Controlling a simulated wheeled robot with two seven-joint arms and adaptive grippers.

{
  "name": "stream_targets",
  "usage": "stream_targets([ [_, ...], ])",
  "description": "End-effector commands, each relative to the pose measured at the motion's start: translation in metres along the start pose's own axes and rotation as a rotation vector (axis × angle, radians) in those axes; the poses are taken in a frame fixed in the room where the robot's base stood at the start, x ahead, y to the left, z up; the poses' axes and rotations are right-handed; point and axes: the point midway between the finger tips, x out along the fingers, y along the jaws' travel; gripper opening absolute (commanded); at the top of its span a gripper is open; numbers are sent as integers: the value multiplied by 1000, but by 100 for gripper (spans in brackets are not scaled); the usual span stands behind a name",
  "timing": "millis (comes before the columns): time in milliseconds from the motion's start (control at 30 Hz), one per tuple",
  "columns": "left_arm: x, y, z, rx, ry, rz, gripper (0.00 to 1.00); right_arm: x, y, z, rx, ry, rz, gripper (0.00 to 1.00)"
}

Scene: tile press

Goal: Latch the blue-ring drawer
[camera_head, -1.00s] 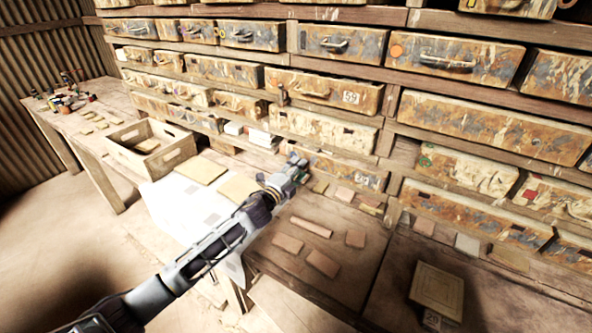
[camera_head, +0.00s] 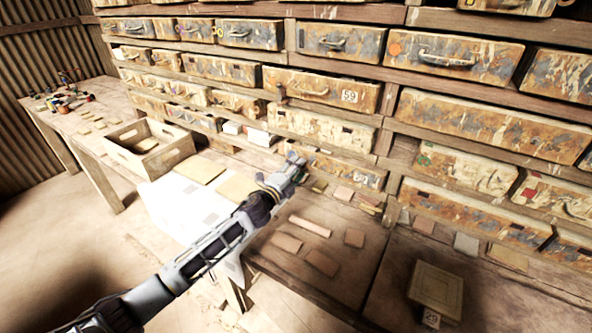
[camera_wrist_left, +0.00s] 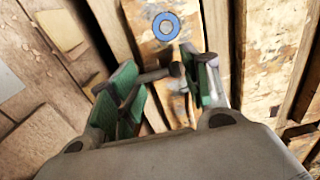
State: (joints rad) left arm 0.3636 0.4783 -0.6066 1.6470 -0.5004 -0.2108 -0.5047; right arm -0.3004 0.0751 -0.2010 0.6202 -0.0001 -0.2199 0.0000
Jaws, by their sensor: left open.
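The blue ring (camera_wrist_left: 166,26) is a flat disc mark on a worn, rust-and-cream drawer front (camera_wrist_left: 138,16) in the left wrist view. A dark bar with a rounded end (camera_wrist_left: 176,70), which looks like a latch or handle, lies just below the ring, between my fingers. My left gripper (camera_wrist_left: 166,80) is open, its green pads on either side of that bar; I cannot tell whether they touch it. In the head view my left gripper (camera_head: 297,167) is in front of the lowest drawers above the bench and hides part of them. The ring cannot be made out there. My right gripper is out of view.
A rack of worn drawers (camera_head: 330,120) fills the back. Flat tiles (camera_head: 310,227) lie on the bench below my gripper. A square tile block (camera_head: 436,287) sits at front right.

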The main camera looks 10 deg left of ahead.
Motion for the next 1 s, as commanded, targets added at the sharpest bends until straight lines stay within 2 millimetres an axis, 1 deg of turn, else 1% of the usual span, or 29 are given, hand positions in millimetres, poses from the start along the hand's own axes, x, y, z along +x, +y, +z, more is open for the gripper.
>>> stream_targets([
  [33, -4, 19, -3, -4, 1, 29, 66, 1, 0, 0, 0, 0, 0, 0],
  [267, -4, 19, -3, -4, 1, 29, 68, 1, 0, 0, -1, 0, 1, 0],
  [767, -4, 19, -3, -4, 1, 29, 72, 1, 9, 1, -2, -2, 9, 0],
  [1000, -11, 19, -2, -4, 1, 28, 74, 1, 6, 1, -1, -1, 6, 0],
])
